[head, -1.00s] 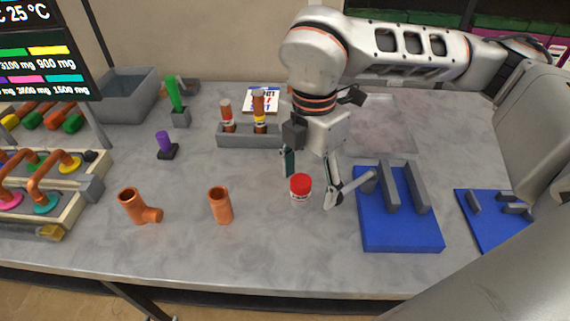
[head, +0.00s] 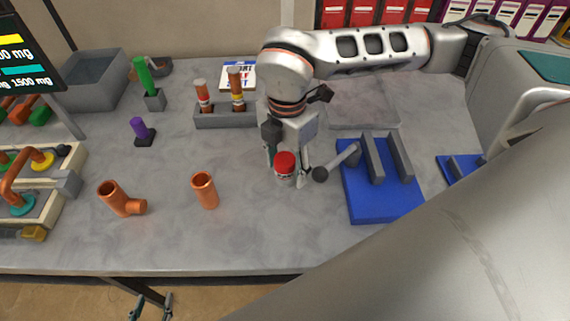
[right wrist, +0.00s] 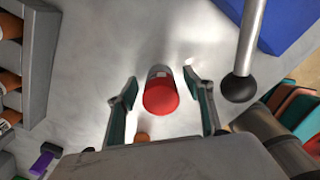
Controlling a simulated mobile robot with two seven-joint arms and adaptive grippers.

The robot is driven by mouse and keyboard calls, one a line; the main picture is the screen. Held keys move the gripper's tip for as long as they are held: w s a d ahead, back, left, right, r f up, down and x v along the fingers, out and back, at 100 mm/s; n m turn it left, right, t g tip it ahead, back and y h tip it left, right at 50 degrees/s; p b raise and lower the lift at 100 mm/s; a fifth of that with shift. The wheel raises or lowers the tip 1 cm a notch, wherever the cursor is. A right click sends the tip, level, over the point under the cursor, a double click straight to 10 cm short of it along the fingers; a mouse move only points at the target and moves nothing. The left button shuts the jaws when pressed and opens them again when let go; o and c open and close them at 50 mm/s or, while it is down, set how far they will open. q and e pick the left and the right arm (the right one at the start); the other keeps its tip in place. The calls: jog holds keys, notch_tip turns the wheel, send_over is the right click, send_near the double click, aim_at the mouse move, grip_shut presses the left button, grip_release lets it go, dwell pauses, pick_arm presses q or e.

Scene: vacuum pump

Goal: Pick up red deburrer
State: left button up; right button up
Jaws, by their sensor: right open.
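The red deburrer (head: 285,162), a small upright cylinder with a red top and a pale label, stands on the grey table. It also shows in the right wrist view (right wrist: 160,97), its red end toward the camera. My right gripper (head: 286,172) is open, with one finger on each side of the deburrer. In the right wrist view the gripper (right wrist: 161,84) shows gaps between both fingers and the deburrer. My left gripper (head: 152,306) is at the bottom edge of the head view, below the table edge, open and empty.
A blue fixture (head: 382,198) with a ball-ended grey lever (head: 340,160) stands close to the right of the right gripper. Copper pipe pieces (head: 205,190) stand to the left. A grey rack (head: 222,119) with copper-coloured pieces is behind. The table front is clear.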

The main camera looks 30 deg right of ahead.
jog(key=shift+f, duration=0.3)
jog(key=c, duration=1.3)
jog(key=shift+o, duration=0.2)
jog(key=shift+r, duration=0.15)
